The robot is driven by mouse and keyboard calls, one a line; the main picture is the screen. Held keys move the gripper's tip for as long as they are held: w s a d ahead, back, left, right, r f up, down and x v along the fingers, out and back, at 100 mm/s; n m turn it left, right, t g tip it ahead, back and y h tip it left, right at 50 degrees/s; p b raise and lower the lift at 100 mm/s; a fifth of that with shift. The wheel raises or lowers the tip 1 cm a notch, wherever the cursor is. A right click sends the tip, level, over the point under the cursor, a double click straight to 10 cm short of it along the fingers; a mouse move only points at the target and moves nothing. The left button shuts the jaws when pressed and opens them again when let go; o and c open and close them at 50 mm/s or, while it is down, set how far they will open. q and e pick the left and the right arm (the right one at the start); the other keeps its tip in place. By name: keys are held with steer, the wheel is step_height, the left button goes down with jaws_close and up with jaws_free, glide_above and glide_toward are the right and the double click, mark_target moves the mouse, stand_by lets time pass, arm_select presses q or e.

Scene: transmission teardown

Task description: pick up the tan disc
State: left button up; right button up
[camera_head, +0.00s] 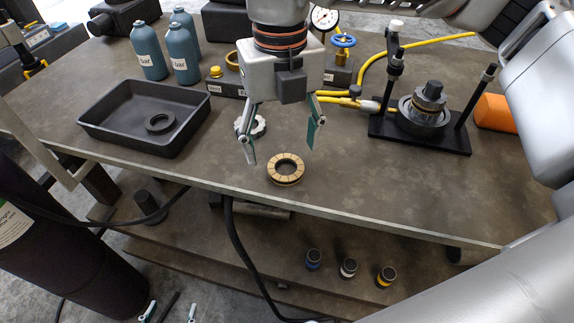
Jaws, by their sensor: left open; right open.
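The tan disc (287,180), a ring with tan segments and a dark centre hole, lies flat near the table's front edge. My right gripper (281,143), its arm coming from the right, points down above and just behind the disc. Its fingers are open and apart, with nothing between them that I can see held. My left gripper (170,311) shows only its fingertips at the bottom edge, open, low and well away from the disc.
A grey toothed ring (259,126) lies behind my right gripper's left finger. A black tray (116,133) holding a dark ring (160,123) stands left. A black press stand (428,139) and an orange cylinder (497,113) stand right. The table (390,190) is clear right of the disc.

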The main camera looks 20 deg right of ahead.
mark_target(287, 173)
steer(key=f, duration=0.5)
steer(key=shift+d, duration=0.35)
steer(key=shift+s, duration=0.1)
steer(key=c, duration=1.3)
